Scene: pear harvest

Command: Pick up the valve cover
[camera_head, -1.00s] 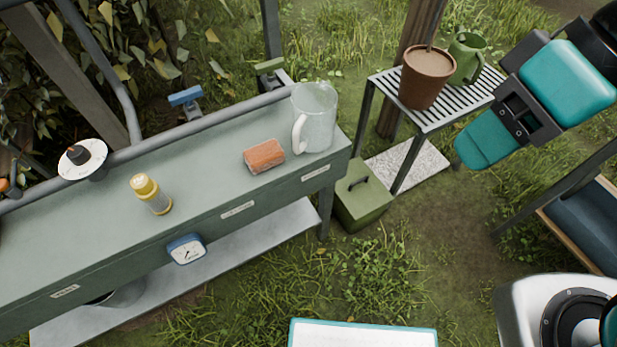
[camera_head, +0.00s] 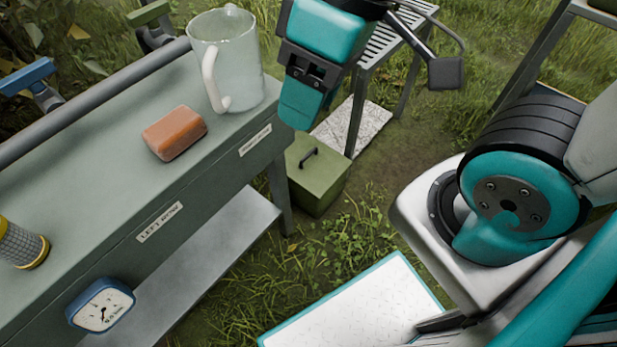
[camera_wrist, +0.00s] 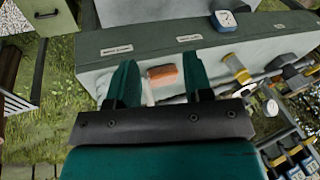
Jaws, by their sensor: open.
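I cannot pick out with certainty which thing is the valve cover. Along the pipe behind the bench stand a blue handle (camera_head: 28,76) and a green handle (camera_head: 148,13). My gripper (camera_head: 300,103) hangs just right of the glass jug in the head view, its fingers seen side-on. In the wrist view my gripper (camera_wrist: 160,84) is open, with nothing held between its two green fingers. The orange brick (camera_head: 175,132) on the bench shows beyond the fingers in the wrist view (camera_wrist: 162,73).
The green bench (camera_head: 95,180) carries the glass jug (camera_head: 227,60) and a yellow-capped bottle (camera_head: 22,245). A blue gauge (camera_head: 101,305) hangs on its front. A green box (camera_head: 316,175) stands on the grass by a slatted stand (camera_head: 357,112). Grass lies open in front.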

